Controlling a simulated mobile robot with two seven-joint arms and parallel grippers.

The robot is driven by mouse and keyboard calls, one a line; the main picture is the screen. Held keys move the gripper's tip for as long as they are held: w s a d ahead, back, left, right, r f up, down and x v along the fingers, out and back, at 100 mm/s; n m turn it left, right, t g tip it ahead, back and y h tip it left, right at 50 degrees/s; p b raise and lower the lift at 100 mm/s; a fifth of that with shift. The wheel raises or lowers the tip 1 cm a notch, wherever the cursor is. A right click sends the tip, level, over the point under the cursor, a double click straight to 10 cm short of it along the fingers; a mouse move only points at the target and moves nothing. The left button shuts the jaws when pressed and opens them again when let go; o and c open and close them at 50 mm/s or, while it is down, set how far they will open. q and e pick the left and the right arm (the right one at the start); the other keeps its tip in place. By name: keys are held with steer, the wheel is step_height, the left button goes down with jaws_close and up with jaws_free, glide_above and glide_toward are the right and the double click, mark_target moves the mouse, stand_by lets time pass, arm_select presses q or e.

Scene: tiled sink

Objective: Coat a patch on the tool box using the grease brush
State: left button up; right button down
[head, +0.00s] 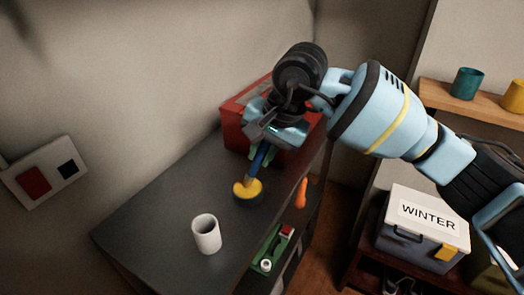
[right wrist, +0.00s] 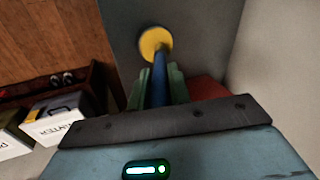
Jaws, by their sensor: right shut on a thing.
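My right gripper (head: 258,148) is shut on the handle above the tin. In the right wrist view the blue handle (right wrist: 159,80) runs between the green fingers towards the yellow disc (right wrist: 155,43). The red tool box (head: 234,126) stands behind the gripper, partly hidden by it and the arm. My left gripper is not in view.
A white cup (head: 206,234) stands on the bench (head: 150,225), left of the tin. An orange-handled thing (head: 301,193) and a green item (head: 271,250) are at the bench's right side. A box marked WINTER (head: 424,230) sits on a low shelf at right.

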steer(key=shift+f, duration=0.15)
